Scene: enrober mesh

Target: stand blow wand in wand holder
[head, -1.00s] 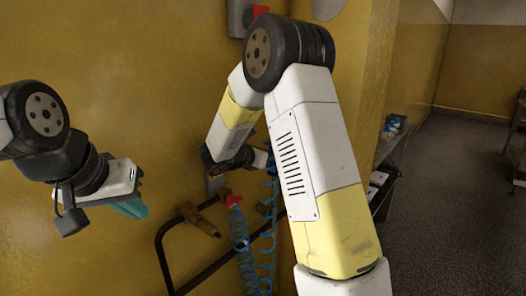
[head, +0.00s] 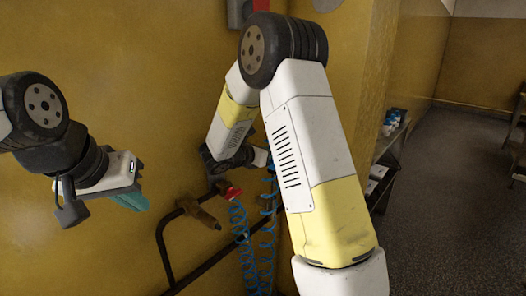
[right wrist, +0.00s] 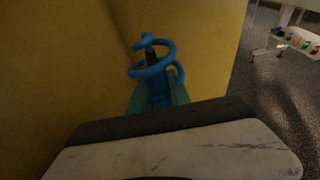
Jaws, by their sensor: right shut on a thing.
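In the right wrist view my right gripper (right wrist: 158,98) has teal fingers closed around the blow wand (right wrist: 153,84), whose blue body and dark upper part show between them. Blue hose coils loop around its far end. In the head view my right arm hides these fingers and most of the wand; the blue coiled hose (head: 243,240) hangs beside the arm. My left gripper (head: 132,200), with teal fingers, is at the left in front of the yellow wall, away from the wand. Its finger gap is not clear. I cannot make out the wand holder for certain.
A dark pipe rail (head: 165,250) runs along the yellow wall, with a brass-coloured fitting (head: 200,212) and a red valve handle (head: 230,191) near my right forearm. A shelf (head: 385,160) with small items stands to the right, beyond the wall corner. Open floor lies further right.

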